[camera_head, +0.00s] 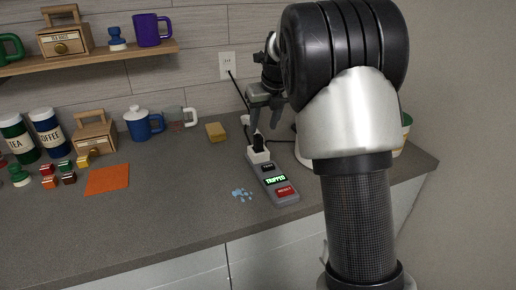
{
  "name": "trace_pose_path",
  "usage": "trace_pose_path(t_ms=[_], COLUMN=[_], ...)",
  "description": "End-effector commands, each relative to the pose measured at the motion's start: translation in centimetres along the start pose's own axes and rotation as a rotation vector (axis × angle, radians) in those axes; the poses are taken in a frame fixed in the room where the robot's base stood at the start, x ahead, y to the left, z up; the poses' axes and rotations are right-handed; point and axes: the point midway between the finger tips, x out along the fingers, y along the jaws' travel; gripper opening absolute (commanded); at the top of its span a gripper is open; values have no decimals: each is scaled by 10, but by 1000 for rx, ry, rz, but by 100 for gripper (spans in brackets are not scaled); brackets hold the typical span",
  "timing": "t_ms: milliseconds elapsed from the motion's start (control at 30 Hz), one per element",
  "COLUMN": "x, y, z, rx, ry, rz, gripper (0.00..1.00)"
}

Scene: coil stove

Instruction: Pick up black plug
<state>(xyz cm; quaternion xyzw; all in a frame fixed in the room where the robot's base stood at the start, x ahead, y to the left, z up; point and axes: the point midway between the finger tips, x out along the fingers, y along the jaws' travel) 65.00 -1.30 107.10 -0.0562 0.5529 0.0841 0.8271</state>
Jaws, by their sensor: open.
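A small black plug (259,142) appears to sit in the white outlet end (257,157) of a grey box on the counter. The box (282,200) has a lit green display reading "TRIPPED" and a red button. My gripper (264,122) is open and points down, with its fingers just above the plug. I cannot tell whether the fingers are around the plug or in front of it. My arm covers the area to the right of the box.
A black cord runs from the wall outlet (227,65) down behind my gripper. A yellow sponge (215,132), blue mug (140,125) and white-handled mug (175,120) stand to the left. A blue puddle-like patch (241,194) lies beside the box. The front counter is clear.

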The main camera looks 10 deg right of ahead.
Motion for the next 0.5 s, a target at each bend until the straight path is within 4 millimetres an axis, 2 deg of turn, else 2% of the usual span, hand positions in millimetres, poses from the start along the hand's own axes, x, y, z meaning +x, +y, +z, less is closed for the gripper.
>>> trace_pose_path(t_ms=[33, 100, 367, 500], x=[10, 17, 31, 51], y=[0, 0, 1, 5], z=[-1, 0, 0, 2], rx=[0, 0, -1, 0], ry=[2, 1, 0, 1], rz=[0, 1, 0, 1], gripper=[42, 42, 42, 42])
